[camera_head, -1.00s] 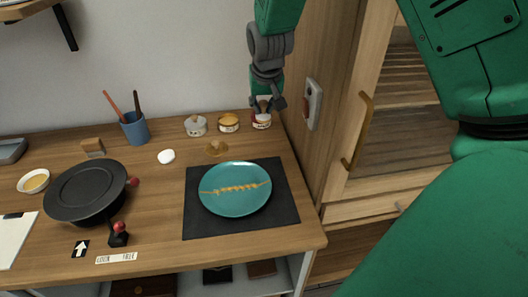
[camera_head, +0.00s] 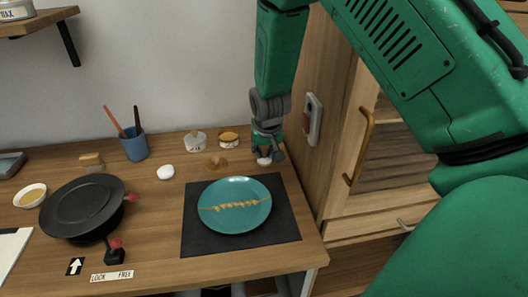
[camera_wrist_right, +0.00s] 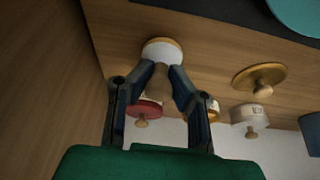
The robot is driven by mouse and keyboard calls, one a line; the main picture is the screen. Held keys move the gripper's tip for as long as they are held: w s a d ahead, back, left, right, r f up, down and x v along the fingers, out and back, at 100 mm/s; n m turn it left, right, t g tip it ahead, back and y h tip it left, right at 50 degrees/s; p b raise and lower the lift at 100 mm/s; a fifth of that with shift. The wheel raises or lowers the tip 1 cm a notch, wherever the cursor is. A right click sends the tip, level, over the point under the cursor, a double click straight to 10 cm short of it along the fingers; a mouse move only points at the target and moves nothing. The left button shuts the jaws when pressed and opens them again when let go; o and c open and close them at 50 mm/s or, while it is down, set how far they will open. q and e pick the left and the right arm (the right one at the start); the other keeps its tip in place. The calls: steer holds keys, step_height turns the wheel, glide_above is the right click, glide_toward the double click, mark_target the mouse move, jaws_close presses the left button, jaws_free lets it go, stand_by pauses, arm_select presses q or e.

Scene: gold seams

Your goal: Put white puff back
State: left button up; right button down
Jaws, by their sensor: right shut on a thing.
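The white puff (camera_wrist_right: 162,50), a round white pad with a thin golden rim, shows in the right wrist view. My right gripper (camera_wrist_right: 160,68) is shut on its wooden knob. In the head view, my right gripper (camera_head: 266,151) is at the table's back right corner with the white puff (camera_head: 264,161) at its fingertips. I cannot tell whether the puff touches the table. A red-lidded jar (camera_wrist_right: 145,109) with a wooden knob stands close behind it; the gripper hides it in the head view. A white jar (camera_head: 195,142) and an orange-topped jar (camera_head: 228,139) stand to its left.
A golden lid (camera_head: 217,162) lies in front of the jars. A smooth white lump (camera_head: 166,172) lies left of it. A teal plate (camera_head: 234,220) sits on a dark mat (camera_head: 205,240). The wooden cabinet (camera_head: 318,190) stands close on the right.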

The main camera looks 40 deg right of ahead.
steer(key=c, duration=1.5)
jaws_free()
steer(key=p+v, duration=0.1)
steer(key=v, duration=1.1)
steer(key=shift+r, duration=0.15)
